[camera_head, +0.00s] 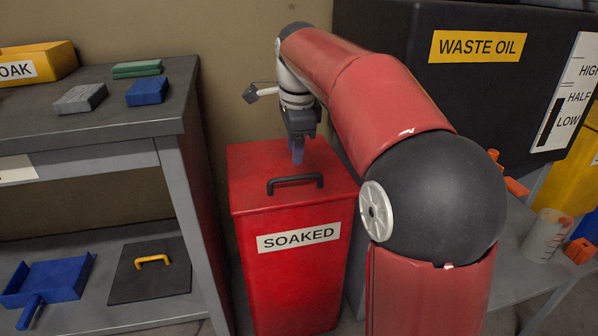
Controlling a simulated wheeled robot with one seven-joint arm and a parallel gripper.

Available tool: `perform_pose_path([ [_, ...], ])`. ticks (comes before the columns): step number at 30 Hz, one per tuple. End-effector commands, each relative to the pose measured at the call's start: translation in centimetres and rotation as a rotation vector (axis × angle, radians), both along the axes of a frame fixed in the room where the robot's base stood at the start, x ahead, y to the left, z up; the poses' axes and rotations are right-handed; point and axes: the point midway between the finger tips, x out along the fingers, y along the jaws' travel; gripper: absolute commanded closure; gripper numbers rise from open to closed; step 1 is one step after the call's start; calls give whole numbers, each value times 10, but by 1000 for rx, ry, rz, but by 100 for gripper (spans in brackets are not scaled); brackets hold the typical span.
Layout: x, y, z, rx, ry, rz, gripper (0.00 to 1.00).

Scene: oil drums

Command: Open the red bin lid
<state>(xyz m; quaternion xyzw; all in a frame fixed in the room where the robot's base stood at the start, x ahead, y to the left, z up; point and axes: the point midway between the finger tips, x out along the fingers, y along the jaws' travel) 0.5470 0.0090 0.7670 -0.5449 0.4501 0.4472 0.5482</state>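The red bin (295,255) stands on the floor in the middle, with a white label reading SOAKED on its front. Its red lid (262,165) lies flat and closed on top, with a black handle (295,182) near the front edge. My gripper (297,158) points down above the lid, behind the handle and apart from it in the picture. I see its fingers from one side only, so I cannot tell whether they are open or shut.
A grey shelf unit (185,165) stands close on the left, holding a yellow bin (40,62), several coloured blocks and a blue dustpan (48,282). A black WASTE OIL tank (430,95) is at the back right. A clear measuring beaker (545,238) stands on the right bench.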

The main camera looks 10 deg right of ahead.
Motion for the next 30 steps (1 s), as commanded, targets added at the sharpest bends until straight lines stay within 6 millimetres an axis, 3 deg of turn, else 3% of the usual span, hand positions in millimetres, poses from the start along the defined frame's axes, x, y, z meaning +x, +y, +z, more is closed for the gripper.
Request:
perform_pose_path([
  [12, 11, -1, -62, -1, 1, 2, 66],
  [24, 13, 0, -70, -1, -1, 4, 66],
  [30, 13, 0, -69, -1, -1, 4, 92],
])
